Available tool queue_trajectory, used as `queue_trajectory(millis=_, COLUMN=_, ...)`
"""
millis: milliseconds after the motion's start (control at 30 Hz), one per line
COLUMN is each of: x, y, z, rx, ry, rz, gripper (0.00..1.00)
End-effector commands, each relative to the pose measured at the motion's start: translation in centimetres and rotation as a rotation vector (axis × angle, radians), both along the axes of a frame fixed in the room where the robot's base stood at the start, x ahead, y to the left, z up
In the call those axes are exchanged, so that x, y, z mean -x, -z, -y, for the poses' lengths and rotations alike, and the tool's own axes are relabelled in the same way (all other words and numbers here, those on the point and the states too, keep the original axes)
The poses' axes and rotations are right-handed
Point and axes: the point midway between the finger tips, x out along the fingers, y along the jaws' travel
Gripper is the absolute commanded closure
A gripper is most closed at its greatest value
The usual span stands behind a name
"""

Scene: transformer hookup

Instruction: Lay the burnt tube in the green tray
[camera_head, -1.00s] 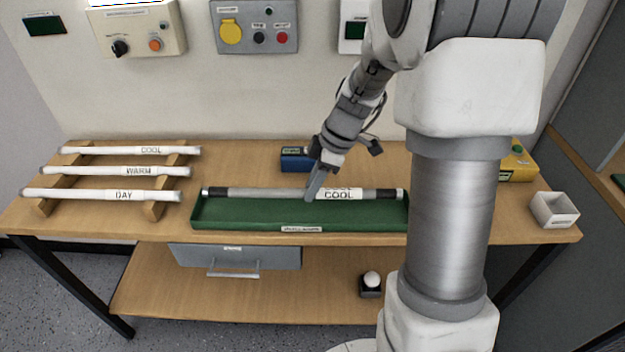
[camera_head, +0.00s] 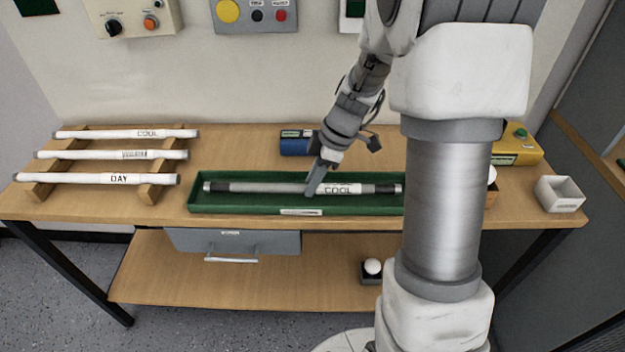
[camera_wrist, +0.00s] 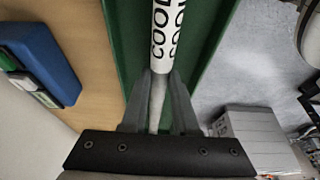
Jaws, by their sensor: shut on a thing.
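The burnt tube (camera_head: 262,188) is grey with dark ends and a white label reading COOL. It lies lengthwise within the green tray (camera_head: 240,208), low between its walls; whether it touches the floor of the tray I cannot tell. My gripper (camera_head: 311,190) is shut on the tube near its middle, left of the label. In the wrist view the tube (camera_wrist: 157,95) runs between my two fingers (camera_wrist: 159,108), with the label beyond them and the green tray (camera_wrist: 205,75) beneath. My column hides the tray's right end in the head view.
A wooden rack at the left holds white tubes labelled COOL (camera_head: 125,134), WARM (camera_head: 110,155) and DAY (camera_head: 95,178). A blue box (camera_head: 294,142) stands behind the tray. A yellow box (camera_head: 520,150) and a white open bin (camera_head: 560,194) are at the right.

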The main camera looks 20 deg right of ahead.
Motion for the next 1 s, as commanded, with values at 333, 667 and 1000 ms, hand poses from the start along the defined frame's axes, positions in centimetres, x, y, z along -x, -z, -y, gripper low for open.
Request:
queue_trajectory(millis=333, x=0.0, y=0.7, z=0.0, rx=0.000, ry=0.000, rz=0.001, gripper=1.00)
queue_trajectory(millis=667, x=0.0, y=1.1, z=0.0, rx=0.000, ry=-0.001, rz=0.001, gripper=0.68)
queue_trajectory(millis=1000, x=0.0, y=1.1, z=0.0, rx=0.000, ry=0.000, rz=0.000, gripper=0.37)
